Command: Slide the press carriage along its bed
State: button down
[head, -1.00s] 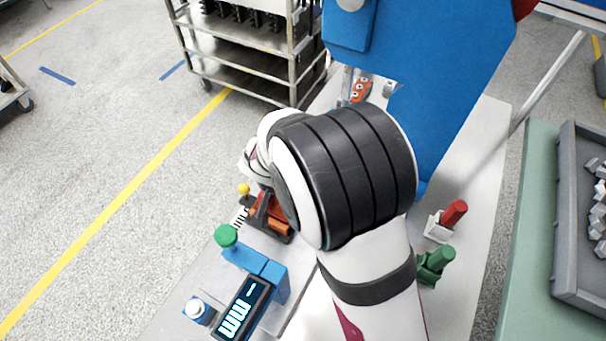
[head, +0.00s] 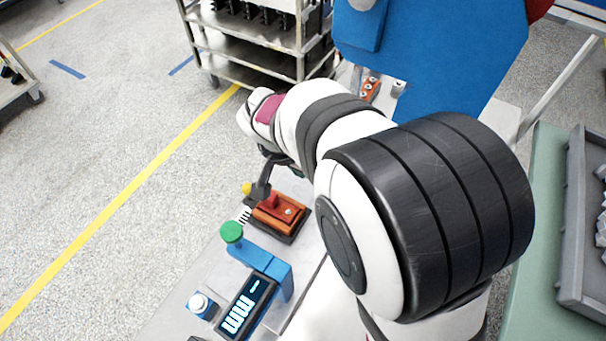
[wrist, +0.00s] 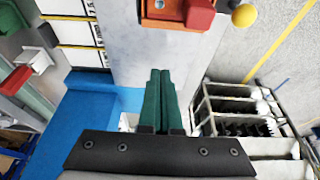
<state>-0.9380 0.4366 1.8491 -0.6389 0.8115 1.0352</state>
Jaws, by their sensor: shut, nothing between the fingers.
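My gripper (wrist: 160,95) has its two green fingers together and empty, above the pale bench top in the wrist view. In the head view my arm mostly hides it. An orange block with a red top part (head: 278,210) sits on a dark base, with a yellow ball knob (head: 248,188) beside it. Both also show at the top of the wrist view, the block (wrist: 178,14) just beyond my fingertips and apart from them. A blue unit with a green knob (head: 231,232) and a lit display (head: 247,306) stands nearer. I cannot tell which part is the press carriage.
A blue panel (head: 430,60) stands behind the arm. A metal trolley (head: 260,45) is at the back. A white-topped blue button box (head: 201,306) is at the front. A grey tray (head: 580,220) lies on a green table at right. A red handle (wrist: 15,82) shows in the wrist view.

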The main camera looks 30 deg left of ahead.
aim_at(247, 186)
jog(key=c, duration=1.2)
grip_release()
jog(key=r, duration=0.2)
jog(key=a+r, duration=0.1)
jog(key=shift+s+a+r+g, duration=0.1)
jog(key=shift+s+r+g, duration=0.1)
jog(key=shift+s+g, duration=0.2)
jog(key=o, duration=0.3)
jog(key=s+a+r+g, duration=0.1)
jog(key=r, duration=0.1)
jog(key=s+a+r+n+g+y, duration=0.1)
jog(key=s+a+r, duration=0.1)
jog(key=s+a+r+n+g+y, duration=0.1)
jog(key=a+r, duration=0.1)
jog(key=shift+s+r, duration=0.15)
jog(key=shift+r, duration=0.25)
jog(key=shift+o, duration=0.2)
jog(key=a+f, duration=0.1)
jog(key=f, duration=0.9)
jog(key=a+f, duration=0.1)
jog(key=f, duration=0.4)
jog(key=shift+s+a, duration=0.3)
jog(key=shift+a, duration=0.05)
jog(key=shift+c, duration=0.3)
grip_shut()
